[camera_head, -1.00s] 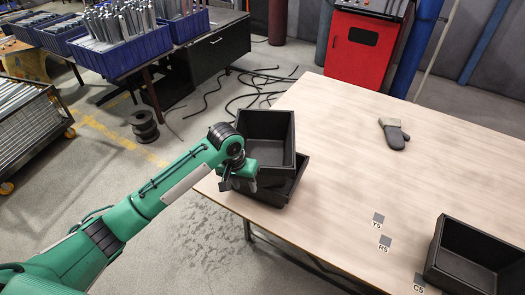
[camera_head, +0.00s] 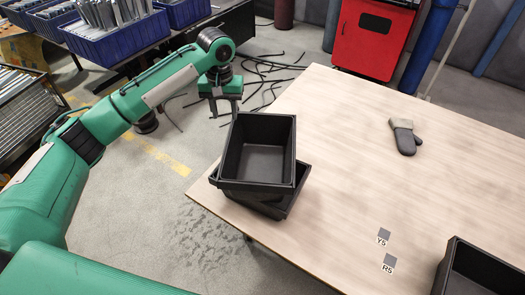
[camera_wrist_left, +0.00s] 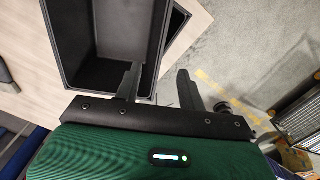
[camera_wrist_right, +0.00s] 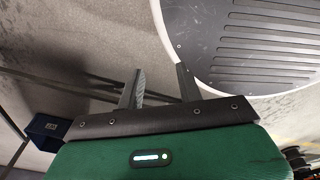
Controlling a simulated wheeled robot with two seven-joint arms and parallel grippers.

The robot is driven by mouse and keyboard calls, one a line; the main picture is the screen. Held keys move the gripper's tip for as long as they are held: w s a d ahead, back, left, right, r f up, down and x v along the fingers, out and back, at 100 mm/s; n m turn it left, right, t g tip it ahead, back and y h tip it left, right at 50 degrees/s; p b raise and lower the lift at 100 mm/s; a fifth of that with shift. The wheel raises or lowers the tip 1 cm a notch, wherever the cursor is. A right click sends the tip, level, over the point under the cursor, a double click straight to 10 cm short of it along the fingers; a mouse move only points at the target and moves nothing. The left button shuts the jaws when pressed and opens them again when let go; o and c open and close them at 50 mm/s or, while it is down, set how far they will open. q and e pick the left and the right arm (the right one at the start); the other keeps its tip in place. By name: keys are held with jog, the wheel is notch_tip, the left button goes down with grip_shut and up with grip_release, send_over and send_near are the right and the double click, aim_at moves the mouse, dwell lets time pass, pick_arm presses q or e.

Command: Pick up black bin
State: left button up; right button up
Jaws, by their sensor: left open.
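A black bin (camera_head: 258,160) sits, slightly turned, on top of another black bin (camera_head: 295,198) at the table's left corner. The upper bin looks empty. Another black bin (camera_head: 470,270) is cut off at the lower right. My left gripper (camera_head: 224,112) is open and empty, fingers down, at the upper bin's far left corner. In the left wrist view, one finger of the left gripper (camera_wrist_left: 158,78) overlaps the bin (camera_wrist_left: 105,90) and the other is outside it; I cannot tell whether they touch. My right gripper (camera_wrist_right: 160,75) shows only in its wrist view, open and empty.
The wooden table (camera_head: 340,150) is mostly clear between the bins. A grey mitten (camera_head: 404,137) lies toward its far side, and small labels Y5 (camera_head: 384,234) and R5 (camera_head: 390,260) mark its front. Blue crates (camera_head: 115,45) with metal parts stand at the back left.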

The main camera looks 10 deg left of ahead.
pick_arm(q)
jog(key=p, duration=0.1)
send_over(228, 142)
notch_tip(228, 142, down, 5)
jog(key=shift+s+r, duration=0.1)
jog(key=shift+s, duration=0.05)
jog(key=shift+w+f, duration=0.25)
jog(key=shift+f, duration=0.9)
jog(key=shift+s+f+p, duration=0.1)
jog(key=shift+f+p, duration=0.3)
jog(key=shift+p, duration=0.1)
notch_tip(228, 142, down, 4)
jog(key=shift+r+p, duration=0.2)
jog(key=shift+p, duration=0.65)
jog(key=shift+f, duration=0.55)
grip_shut()
pick_arm(e)
jog(key=s+r, duration=0.1)
jog(key=r, duration=0.1)
jog(key=s+r, duration=0.1)
jog(key=r, duration=0.1)
jog(key=shift+s, duration=0.3)
